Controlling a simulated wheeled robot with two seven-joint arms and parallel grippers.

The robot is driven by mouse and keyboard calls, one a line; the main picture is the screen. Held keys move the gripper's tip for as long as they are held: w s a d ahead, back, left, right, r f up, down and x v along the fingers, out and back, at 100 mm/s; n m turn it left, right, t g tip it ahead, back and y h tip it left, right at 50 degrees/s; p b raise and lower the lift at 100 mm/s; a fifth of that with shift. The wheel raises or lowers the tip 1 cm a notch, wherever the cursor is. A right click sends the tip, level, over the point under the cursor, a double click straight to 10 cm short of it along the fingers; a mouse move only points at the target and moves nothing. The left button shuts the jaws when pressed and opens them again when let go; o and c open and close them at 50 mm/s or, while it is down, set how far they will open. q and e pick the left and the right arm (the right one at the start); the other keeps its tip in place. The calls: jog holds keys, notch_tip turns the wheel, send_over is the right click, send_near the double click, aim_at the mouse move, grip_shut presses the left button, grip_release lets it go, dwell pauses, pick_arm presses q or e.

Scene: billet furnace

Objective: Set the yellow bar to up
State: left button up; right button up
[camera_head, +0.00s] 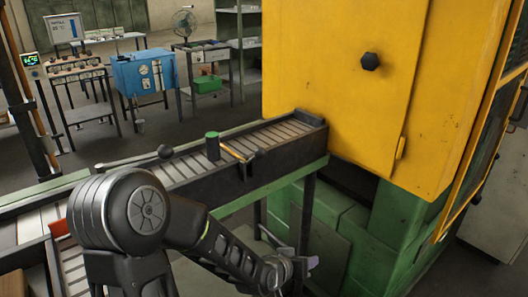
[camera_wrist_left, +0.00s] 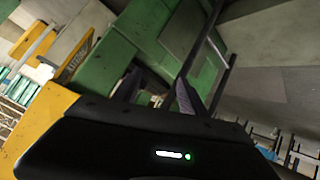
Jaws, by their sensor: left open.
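A thin yellow bar (camera_head: 232,151) lies slanted low across the side rail of the roller conveyor (camera_head: 185,168), beside an upright green-topped cylinder (camera_head: 212,146). A dark piece sits at its right end; I cannot tell how they join. My left arm reaches in from the lower left. My left gripper (camera_head: 300,268) is open, below and to the right of the bar and apart from it. In the left wrist view its dark fingers (camera_wrist_left: 155,90) stand apart with nothing visibly held. My right gripper is not in view.
A large yellow housing (camera_head: 340,75) with a black knob (camera_head: 370,61) stands at the conveyor's right end, above green blocks (camera_head: 400,220). A black ball knob (camera_head: 165,151) is by the conveyor's far rail. Tables and a blue cabinet (camera_head: 143,74) stand behind, with open floor between.

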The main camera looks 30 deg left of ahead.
aim_at(258, 156)
pick_arm(q)
jog(key=a+r+t+y, duration=0.2)
jog(key=a+r, duration=0.2)
jog(key=r, duration=0.5)
jog(key=s+a+r+n+t+y, duration=0.1)
jog(key=a+r+t, duration=0.1)
jog(key=a+r, duration=0.3)
jog(key=s+a+r+t+y+b, duration=0.1)
jog(key=a+r, duration=0.4)
jog(key=r, duration=0.8)
jog(key=shift+r+t+y, duration=0.25)
jog(key=shift+t+y, duration=0.45)
jog(key=shift+y, duration=0.1)
jog(key=shift+w, duration=0.1)
jog(key=p+x, duration=0.1)
jog(key=x, duration=0.6)
jog(key=shift+w, duration=0.35)
jog(key=shift+c, duration=0.2)
jog(key=c, duration=1)
jog(key=shift+f, duration=0.1)
grip_shut()
jog(key=shift+f, duration=0.1)
